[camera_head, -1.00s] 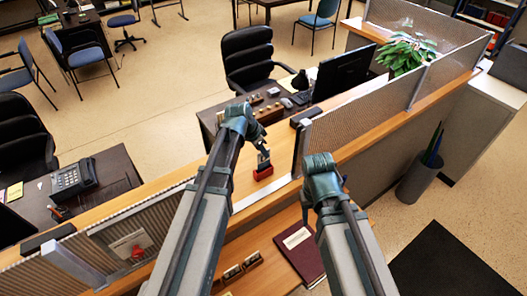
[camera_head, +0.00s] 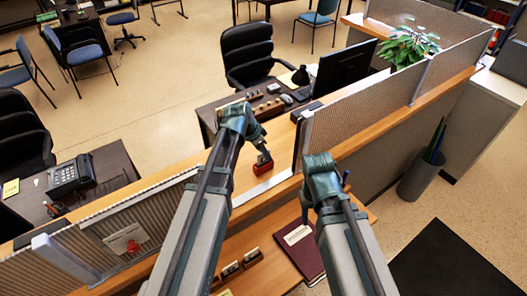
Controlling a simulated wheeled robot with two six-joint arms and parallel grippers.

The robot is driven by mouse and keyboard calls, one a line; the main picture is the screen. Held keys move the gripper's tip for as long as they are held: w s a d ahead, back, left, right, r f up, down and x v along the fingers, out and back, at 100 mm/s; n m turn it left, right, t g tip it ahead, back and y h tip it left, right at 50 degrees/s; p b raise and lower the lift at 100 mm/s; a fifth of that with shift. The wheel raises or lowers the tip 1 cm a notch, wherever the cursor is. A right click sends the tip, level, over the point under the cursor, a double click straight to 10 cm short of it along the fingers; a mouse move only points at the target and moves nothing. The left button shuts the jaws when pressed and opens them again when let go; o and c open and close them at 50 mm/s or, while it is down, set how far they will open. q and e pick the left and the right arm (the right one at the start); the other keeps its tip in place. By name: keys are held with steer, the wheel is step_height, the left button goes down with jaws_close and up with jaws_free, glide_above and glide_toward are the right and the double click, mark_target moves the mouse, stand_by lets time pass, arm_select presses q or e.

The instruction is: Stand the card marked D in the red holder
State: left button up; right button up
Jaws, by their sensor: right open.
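The small red holder (camera_head: 263,163) stands on the upper wooden counter, just left of the end of the mesh partition. My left gripper (camera_head: 263,152) reaches down right over the holder, its fingertips close to the holder's top. The fingers are small and dark, and I cannot tell whether a card is between them. No letter D is readable anywhere. My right gripper (camera_head: 346,182) is open, to the right of the partition end, and shows nothing in it; its fingers are partly hidden by my own wrist.
Small card-like pieces (camera_head: 230,270) and a maroon folder (camera_head: 300,247) lie on the lower counter. Mesh partitions (camera_head: 365,110) border the upper counter on the right, with another (camera_head: 95,240) at left. A monitor (camera_head: 343,70) and a plant (camera_head: 408,48) stand behind.

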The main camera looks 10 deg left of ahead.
arm_select(q)
steer(key=shift+r, duration=0.1)
steer(key=p+v, duration=0.7)
steer(key=shift+r, duration=0.15)
stand_by(0.3)
steer(key=shift+s, duration=0.1)
